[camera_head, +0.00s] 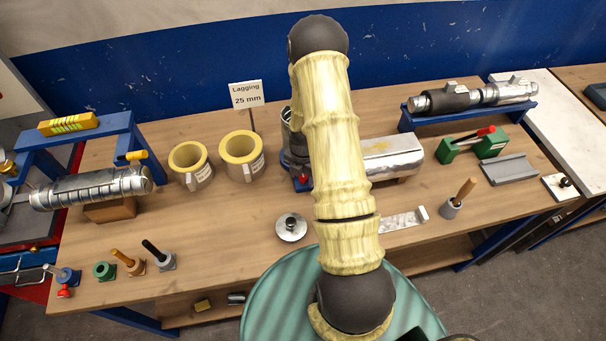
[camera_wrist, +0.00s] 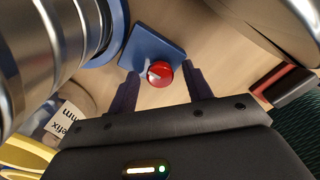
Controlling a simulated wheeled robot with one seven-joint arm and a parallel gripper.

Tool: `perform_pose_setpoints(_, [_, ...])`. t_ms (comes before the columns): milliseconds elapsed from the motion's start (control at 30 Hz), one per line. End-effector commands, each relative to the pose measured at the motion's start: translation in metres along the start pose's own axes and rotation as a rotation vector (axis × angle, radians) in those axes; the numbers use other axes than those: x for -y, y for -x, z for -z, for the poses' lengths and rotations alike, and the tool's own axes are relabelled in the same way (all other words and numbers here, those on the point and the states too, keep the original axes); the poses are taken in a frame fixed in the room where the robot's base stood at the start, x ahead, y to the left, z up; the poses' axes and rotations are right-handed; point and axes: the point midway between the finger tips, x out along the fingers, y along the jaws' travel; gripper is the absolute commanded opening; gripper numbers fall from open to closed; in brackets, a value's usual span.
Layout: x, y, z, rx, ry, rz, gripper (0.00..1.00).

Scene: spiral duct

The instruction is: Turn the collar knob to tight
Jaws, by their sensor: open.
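The collar knob is a round red knob (camera_wrist: 159,73) with a pale pointer mark, in the wrist view. It sits on a blue plate (camera_wrist: 150,45) beside a shiny ribbed metal duct (camera_wrist: 35,60) with a blue collar ring (camera_wrist: 112,30). My gripper (camera_wrist: 161,72) is open, with one dark finger on each side of the knob; I cannot tell whether they touch it. In the head view a small part of the red knob (camera_head: 304,180) shows by the blue base, left of my arm, which hides my gripper. I cannot read any tight mark.
Two yellow lagging rings (camera_head: 240,155) and a "Lagging 25 mm" sign (camera_head: 246,94) stand left of my arm. A rounded metal piece (camera_head: 395,157) lies close on its right. A metal disc (camera_head: 291,227) lies in front.

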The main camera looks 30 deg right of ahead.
Motion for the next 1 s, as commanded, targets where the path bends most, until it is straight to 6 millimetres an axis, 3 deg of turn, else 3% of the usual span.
perform_pose_setpoints(267, [0.0001,-0.0011,-0.0001,0.0,-0.001,0.0,0.48])
perform_pose_setpoints(400, [0.0002,-0.0009,-0.0001,0.0,-0.001,0.0,0.21])
perform_pose_setpoints(500, [0.0001,-0.0009,-0.0001,0.0,-0.001,0.0,0.05])
perform_pose_setpoints(1000, [-0.0003,-0.0016,-0.0004,0.001,-0.093,-0.001,0.05])
